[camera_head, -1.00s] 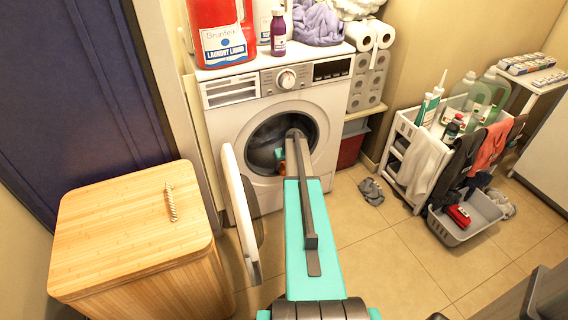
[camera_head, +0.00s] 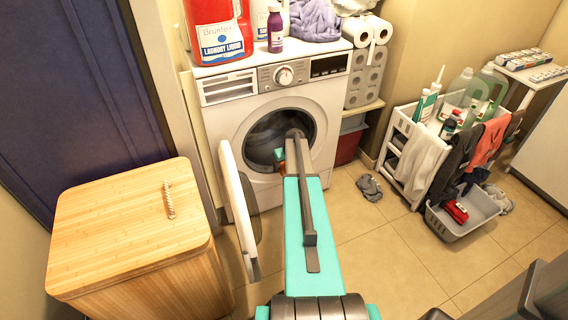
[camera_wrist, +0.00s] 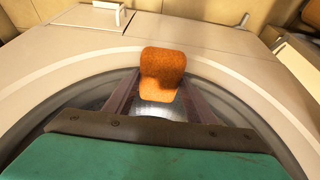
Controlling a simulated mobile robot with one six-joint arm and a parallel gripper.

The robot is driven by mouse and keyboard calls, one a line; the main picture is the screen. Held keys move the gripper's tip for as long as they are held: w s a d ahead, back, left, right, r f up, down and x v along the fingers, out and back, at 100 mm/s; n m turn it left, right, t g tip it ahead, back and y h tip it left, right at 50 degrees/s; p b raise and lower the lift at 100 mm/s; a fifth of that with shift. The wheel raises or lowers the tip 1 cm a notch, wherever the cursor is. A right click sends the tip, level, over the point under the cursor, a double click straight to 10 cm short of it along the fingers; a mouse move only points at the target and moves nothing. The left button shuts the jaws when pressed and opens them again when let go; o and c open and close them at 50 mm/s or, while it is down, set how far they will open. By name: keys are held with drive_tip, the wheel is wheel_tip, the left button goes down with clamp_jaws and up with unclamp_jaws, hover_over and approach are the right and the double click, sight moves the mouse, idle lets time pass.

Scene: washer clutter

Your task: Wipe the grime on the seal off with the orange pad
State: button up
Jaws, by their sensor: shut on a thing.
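My gripper (camera_wrist: 150,105) is shut on the orange pad (camera_wrist: 162,66), which sticks out past the fingertips in the wrist view. The pad lies over the lower rim of the washer's round opening, close to or against it; contact is not certain. In the head view my arm reaches to the washer (camera_head: 222,117), and the gripper is at the lower part of the open drum mouth (camera_head: 268,132), mostly hidden by my arm. The seal shows only as a dark ring around the mouth, and I cannot make out any grime on it.
The washer door (camera_head: 238,205) stands open on the left, near my arm. A wooden hamper (camera_head: 125,225) stands at the front left. A white cart (camera_head: 400,170) and a grey basket (camera_head: 470,215) with clothes are at the right. Grey cloth (camera_head: 369,187) lies on the floor.

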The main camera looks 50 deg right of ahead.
drive_tip(key=shift+s+a+f, duration=0.15)
drive_tip(key=shift+s+a, duration=0.05)
drive_tip(key=shift+s, duration=0.25)
drive_tip(key=shift+w, duration=0.1)
drive_tip(key=shift+w+d, duration=0.25)
drive_tip(key=shift+w, duration=0.3)
drive_tip(key=shift+w+d, duration=0.25)
drive_tip(key=shift+w, duration=0.3)
drive_tip(key=shift+w, duration=0.1)
drive_tip(key=shift+w+d+r+p, duration=0.1)
drive_tip(key=shift+w+d+p, duration=0.15)
drive_tip(key=shift+w, duration=0.3)
drive_tip(key=shift+w+d+r+p, duration=0.1)
drive_tip(key=shift+w+d+p, duration=0.1)
drive_tip(key=shift+w, duration=0.35)
drive_tip(key=shift+s+a+f, duration=0.1)
drive_tip(key=shift+s+a, duration=0.15)
drive_tip(key=shift+s, duration=0.35)
drive_tip(key=shift+s+a+f, duration=0.1)
drive_tip(key=shift+s+a, duration=0.1)
drive_tip(key=shift+s, duration=0.4)
